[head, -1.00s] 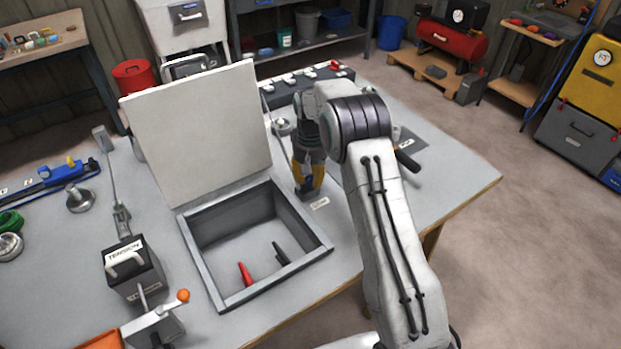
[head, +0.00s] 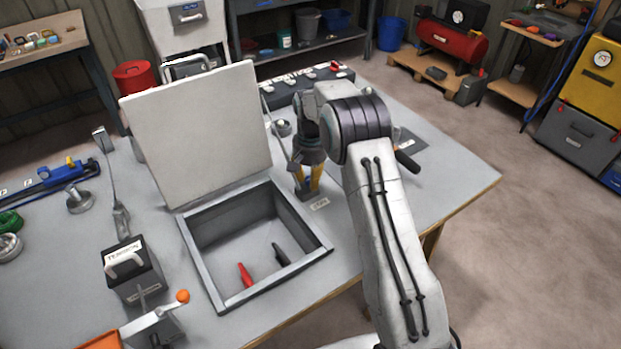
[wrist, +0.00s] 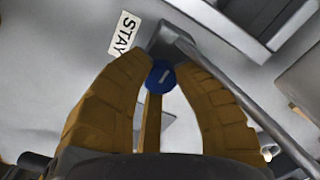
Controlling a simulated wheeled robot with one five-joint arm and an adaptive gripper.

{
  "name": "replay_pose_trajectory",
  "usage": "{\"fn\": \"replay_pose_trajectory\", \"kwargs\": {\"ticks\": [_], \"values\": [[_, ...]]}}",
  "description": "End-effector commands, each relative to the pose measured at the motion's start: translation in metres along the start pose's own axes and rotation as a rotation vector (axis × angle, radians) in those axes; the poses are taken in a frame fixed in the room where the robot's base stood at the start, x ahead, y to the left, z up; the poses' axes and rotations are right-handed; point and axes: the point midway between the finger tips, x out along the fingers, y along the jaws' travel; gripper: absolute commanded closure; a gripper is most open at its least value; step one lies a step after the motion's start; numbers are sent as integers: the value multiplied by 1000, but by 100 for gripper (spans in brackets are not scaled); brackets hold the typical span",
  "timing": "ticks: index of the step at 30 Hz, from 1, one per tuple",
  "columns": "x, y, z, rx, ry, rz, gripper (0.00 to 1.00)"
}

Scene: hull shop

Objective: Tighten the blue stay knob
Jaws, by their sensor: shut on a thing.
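The blue stay knob (wrist: 160,78) shows in the wrist view as a round cap with a short white mark. In the head view my gripper (head: 306,188) points down at the right side of the open box, next to the same label (head: 319,203). The knob is hidden there by the fingers.
The grey box (head: 222,307) stands open, its pale lid (head: 200,130) raised behind it. Red and black handles (head: 245,275) are inside. A TENSION block (head: 133,275) and an orange-knobbed crank (head: 182,296) stand at left.

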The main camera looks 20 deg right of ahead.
Motion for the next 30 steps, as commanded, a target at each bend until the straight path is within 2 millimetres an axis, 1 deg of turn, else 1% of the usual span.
{"fn": "replay_pose_trajectory", "kwargs": {"ticks": [1,5,6,15,24,26,30], "values": [[3,1,2,1,-9,5,100],[3,1,2,1,-9,5,100],[3,1,2,0,-9,5,71],[1,0,1,0,-3,2,45],[-2,0,0,-1,0,0,45],[-5,0,0,-1,0,0,45],[-21,0,0,-1,2,-1,45]]}}
